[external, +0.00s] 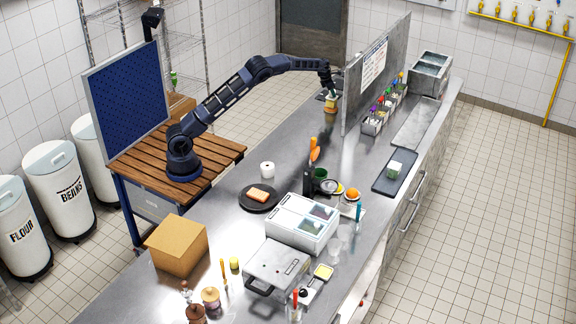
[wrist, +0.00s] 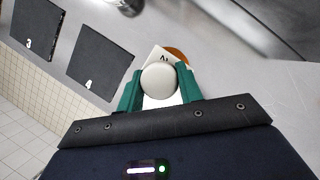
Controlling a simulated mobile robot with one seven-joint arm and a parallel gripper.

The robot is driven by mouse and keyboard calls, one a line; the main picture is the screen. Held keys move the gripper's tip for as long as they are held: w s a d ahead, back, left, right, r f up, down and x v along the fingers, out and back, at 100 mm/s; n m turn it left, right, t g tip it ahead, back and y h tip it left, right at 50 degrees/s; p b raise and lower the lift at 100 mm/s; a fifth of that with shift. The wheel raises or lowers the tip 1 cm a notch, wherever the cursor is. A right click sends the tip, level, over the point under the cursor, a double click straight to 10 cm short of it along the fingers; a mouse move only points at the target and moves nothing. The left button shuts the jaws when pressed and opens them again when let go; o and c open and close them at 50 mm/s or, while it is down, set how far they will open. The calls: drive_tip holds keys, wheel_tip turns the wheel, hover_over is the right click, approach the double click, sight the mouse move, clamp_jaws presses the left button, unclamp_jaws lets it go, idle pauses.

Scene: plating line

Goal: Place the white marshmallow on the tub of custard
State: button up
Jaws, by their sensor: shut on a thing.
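My gripper (external: 331,93) is at the far end of the steel counter. I cannot tell whether marshmallow and tub touch.
A tall grey panel (external: 374,75) stands just right of my gripper. Dark squares numbered 3 (wrist: 38,27) and 4 (wrist: 98,63) lie to the left in the wrist view. A black plate with toast (external: 259,206) and a white cylinder (external: 267,169) are nearer on the counter.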

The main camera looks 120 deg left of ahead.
drive_tip(key=shift+f, duration=0.1)
drive_tip(key=o, duration=0.7)
drive_tip(key=shift+c, duration=0.2)
drive_tip(key=v, duration=1.2)
drive_tip(key=shift+w, duration=0.15)
